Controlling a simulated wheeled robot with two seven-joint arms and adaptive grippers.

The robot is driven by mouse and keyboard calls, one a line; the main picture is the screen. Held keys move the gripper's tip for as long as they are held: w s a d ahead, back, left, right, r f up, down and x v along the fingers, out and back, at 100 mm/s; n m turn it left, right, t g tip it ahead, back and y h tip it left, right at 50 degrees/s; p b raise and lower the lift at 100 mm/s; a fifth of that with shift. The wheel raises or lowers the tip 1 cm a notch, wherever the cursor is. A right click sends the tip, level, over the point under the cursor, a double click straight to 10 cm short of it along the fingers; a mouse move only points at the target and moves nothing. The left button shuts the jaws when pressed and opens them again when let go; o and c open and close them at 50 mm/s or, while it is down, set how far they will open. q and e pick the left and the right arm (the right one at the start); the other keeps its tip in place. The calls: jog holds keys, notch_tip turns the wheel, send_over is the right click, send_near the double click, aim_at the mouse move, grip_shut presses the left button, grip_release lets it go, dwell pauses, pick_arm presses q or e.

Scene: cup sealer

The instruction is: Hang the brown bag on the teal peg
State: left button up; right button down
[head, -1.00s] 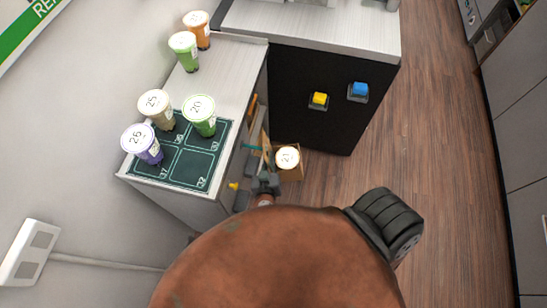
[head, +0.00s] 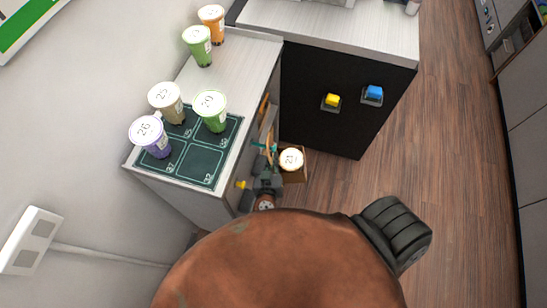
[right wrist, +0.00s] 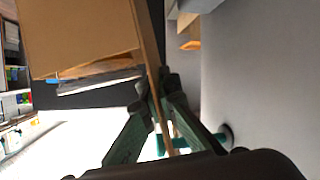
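The brown bag (head: 303,172) hangs beside the counter's side panel, with a lidded cup marked 21 (head: 290,159) in it. It fills the upper left of the right wrist view (right wrist: 80,35). My right gripper (head: 267,163) appears shut on the bag's thin brown handle (right wrist: 150,60), its fingers (right wrist: 160,100) on either side. The teal peg (right wrist: 188,143) sticks out from the panel just beyond the fingertips, close to the handle's end; it shows small in the head view (head: 262,146). I cannot tell whether the handle is around it. My left gripper is not in view.
A yellow peg (head: 241,185) and an orange item (head: 263,107) are on the same panel. Several lidded cups stand on the counter (head: 245,62), some on a dark numbered mat (head: 201,166). A black cabinet (head: 315,128) with yellow and blue buttons stands behind the bag. Floor at right is clear.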

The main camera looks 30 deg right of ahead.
dwell(0.3)
jog(key=c, duration=2.1)
grip_release()
jog(key=shift+f, duration=0.1)
